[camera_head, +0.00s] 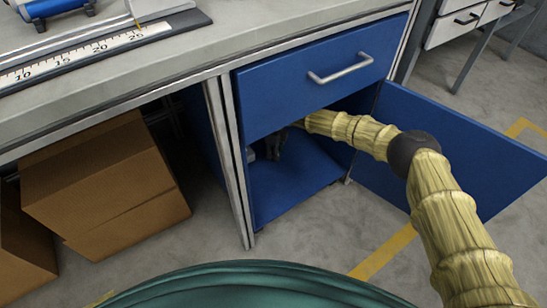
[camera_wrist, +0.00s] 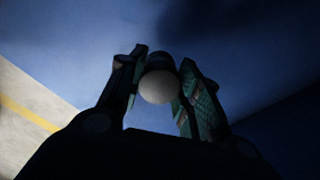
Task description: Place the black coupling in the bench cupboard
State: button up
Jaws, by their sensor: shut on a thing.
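The bench cupboard (camera_head: 285,192) is open below a blue drawer, with its door (camera_head: 470,150) swung out to the right. My arm reaches through the opening, and my gripper (camera_head: 274,146) is inside, in shadow above the cupboard floor. In the wrist view my gripper (camera_wrist: 163,60) is shut on a rounded thing, the coupling (camera_wrist: 160,86). It shows a pale grey end and a dark upper part between the two fingers. Its contact with the cupboard floor cannot be told. In the head view the coupling is not clearly made out.
The closed drawer (camera_head: 310,85) with a metal handle (camera_head: 341,69) is just above my arm. A metal bench leg (camera_head: 230,165) borders the opening at left. Cardboard boxes (camera_head: 105,190) stand under the bench. A ruler (camera_head: 80,55) lies on the benchtop. Floor in front is clear.

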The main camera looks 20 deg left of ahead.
jog(key=shift+w+a+f, duration=0.1)
jog(key=shift+w+a, duration=0.25)
jog(key=shift+w, duration=0.1)
notch_tip(320, 180, down, 3)
jog(key=b, duration=0.2)
jog(key=shift+w+a+f+b, duration=0.1)
jog(key=shift+f+b, duration=0.1)
jog(key=shift+b, duration=0.15)
jog(key=o, duration=1.2)
jog(key=shift+f, duration=0.1)
jog(key=shift+r+p, duration=1.75)
jog(key=shift+r, duration=2.15)
